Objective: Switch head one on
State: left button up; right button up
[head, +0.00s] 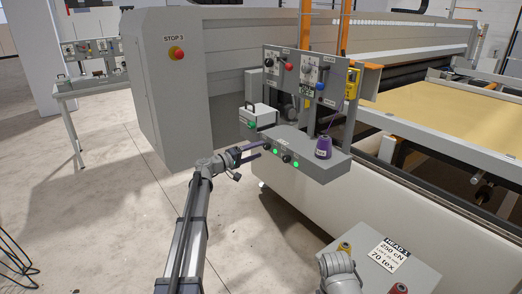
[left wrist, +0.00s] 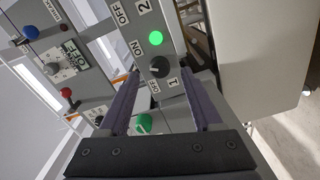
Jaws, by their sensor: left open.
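The black head-one knob (left wrist: 159,66) sits on the grey box, with labels ON, OFF and 1 around it. A lit green lamp (left wrist: 155,38) is beside it. In the head view the knob (head: 267,146) is at the left of the box front, and its green lamp (head: 275,151) is lit. My left gripper (head: 255,151) has purple fingers, open and pointing at this knob. In the left wrist view the knob appears between the fingertips; contact cannot be told. The knob's exact pointer direction is unclear. My right gripper is not in view.
A second knob (head: 286,158) with a lit green lamp (head: 295,164) is just right. A purple thread cone (head: 323,147) stands on the box (head: 325,170). Behind are a switch panel (head: 296,80) and a cabinet with a red stop button (head: 176,53).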

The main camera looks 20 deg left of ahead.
pick_arm(q)
jog(key=v, duration=0.4)
jog(key=shift+s+a, duration=0.3)
jog(key=shift+d, duration=0.1)
jog(key=s+d+f+m+g+y+p, duration=0.1)
jog(key=s+d+f+m+g, duration=0.4)
jog(key=s+d, duration=0.65)
jog(key=s+d+f+m+g+y+p, duration=0.15)
jog(key=s+d+f+g, duration=0.5)
jog(key=d, duration=0.75)
jog(key=s+f+m+g+y+p, duration=0.1)
jog(key=s+y, duration=0.4)
jog(key=s, duration=0.7)
jog(key=s+f+m+g+y+p, duration=0.2)
jog(key=s+y, duration=0.3)
jog(key=s, duration=0.7)
jog(key=shift+f+m, duration=0.75)
jog(key=shift+f, duration=0.1)
jog(key=shift+s+a, duration=0.1)
jog(key=shift+a, duration=0.05)
